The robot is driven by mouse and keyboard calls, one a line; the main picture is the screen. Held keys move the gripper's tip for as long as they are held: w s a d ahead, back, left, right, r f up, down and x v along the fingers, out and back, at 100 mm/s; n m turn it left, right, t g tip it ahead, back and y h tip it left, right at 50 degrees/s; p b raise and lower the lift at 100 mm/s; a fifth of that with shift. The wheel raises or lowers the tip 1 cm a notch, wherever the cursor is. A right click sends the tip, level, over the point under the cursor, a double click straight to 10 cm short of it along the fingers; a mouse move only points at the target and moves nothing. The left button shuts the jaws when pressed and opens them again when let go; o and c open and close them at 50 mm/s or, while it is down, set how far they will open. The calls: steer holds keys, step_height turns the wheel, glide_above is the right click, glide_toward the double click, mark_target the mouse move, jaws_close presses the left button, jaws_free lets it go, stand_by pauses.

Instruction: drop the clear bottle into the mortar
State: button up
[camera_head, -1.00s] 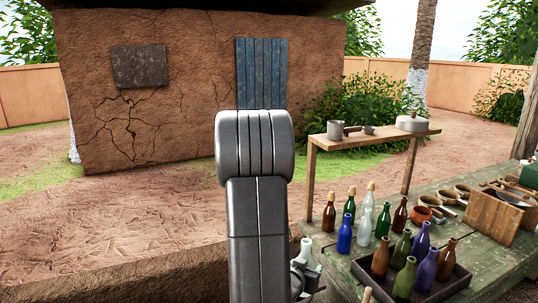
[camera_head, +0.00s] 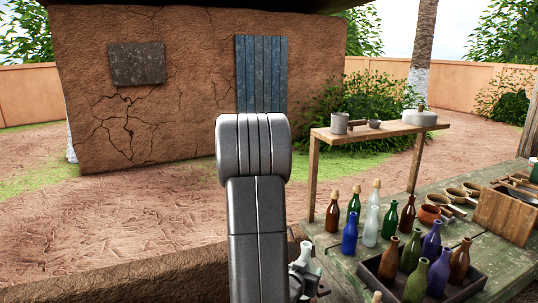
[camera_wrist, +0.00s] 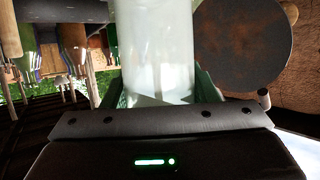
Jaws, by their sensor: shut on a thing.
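My gripper (camera_head: 303,284) is low in the head view, partly hidden by my arm. It is shut on a clear, whitish bottle (camera_head: 305,256), whose neck and upper part show above the jaws. In the wrist view the clear bottle (camera_wrist: 156,45) stands out between the jaws, and its far end is cut off by the frame. An orange-brown bowl (camera_head: 429,213) on the table, right of the corked bottles, may be the mortar; I cannot tell for sure. It is well to the right of the held bottle and apart from it.
A green wooden table (camera_head: 490,252) at right carries a dark crate (camera_head: 458,290) of coloured bottles, other standing bottles including a pale one (camera_head: 371,227), and a wooden box (camera_head: 503,217). A raised shelf (camera_head: 385,131) holds pots. A mud wall (camera_head: 180,110) stands behind open dirt ground.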

steer(key=o, duration=1.2)
steer(key=shift+c, duration=0.2)
steer(key=shift+s, duration=0.1)
steer(key=v, duration=1.3)
steer(key=shift+s+a+p, duration=0.2)
steer(key=shift+s+p, duration=0.05)
steer(key=shift+p, duration=0.15)
steer(key=shift+w, duration=0.1)
